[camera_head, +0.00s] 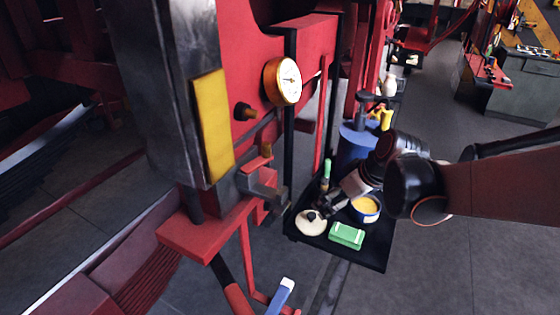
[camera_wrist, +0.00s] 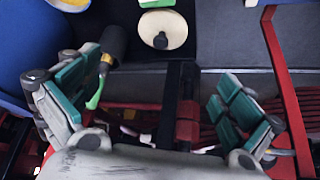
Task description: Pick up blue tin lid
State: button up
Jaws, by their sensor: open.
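A round cream lid with a dark knob (camera_head: 311,222) lies flat on a black tray (camera_head: 372,257), at the tray's left side. It also shows at the top middle of the wrist view (camera_wrist: 178,31). A blue tin (camera_head: 367,217) with yellow contents stands open on the tray, to the right of the lid. My gripper (camera_head: 333,204) is over the tray, just behind the lid and left of the tin. In the wrist view its two fingers are spread wide (camera_wrist: 157,97), with nothing held between them. The lid lies beyond the fingertips, apart from them.
A green box with white bands (camera_head: 347,235) lies at the tray's front. A green-tipped tool (camera_head: 326,170) stands behind my gripper and shows near the left finger (camera_wrist: 97,94). A blue drum (camera_head: 352,149) stands behind. Red machinery with a gauge (camera_head: 283,81) rises to the left.

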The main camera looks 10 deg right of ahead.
aim_at(314, 216)
jog(key=shift+y, duration=0.4)
jog(key=b+x, duration=0.1)
jog(key=x, duration=0.2)
jog(key=b+x, duration=0.1)
jog(key=x, duration=0.2)
jog(key=b+x, duration=0.1)
jog(key=x, duration=0.3)
jog(key=shift+d+f, duration=0.2)
jog(key=shift+d, duration=0.1)
jog(key=b+x, duration=0.3)
jog(key=x, duration=0.2)
jog(key=shift+f, duration=0.15)
jog(key=c, duration=1.2)
jog(key=shift+c, duration=0.2)
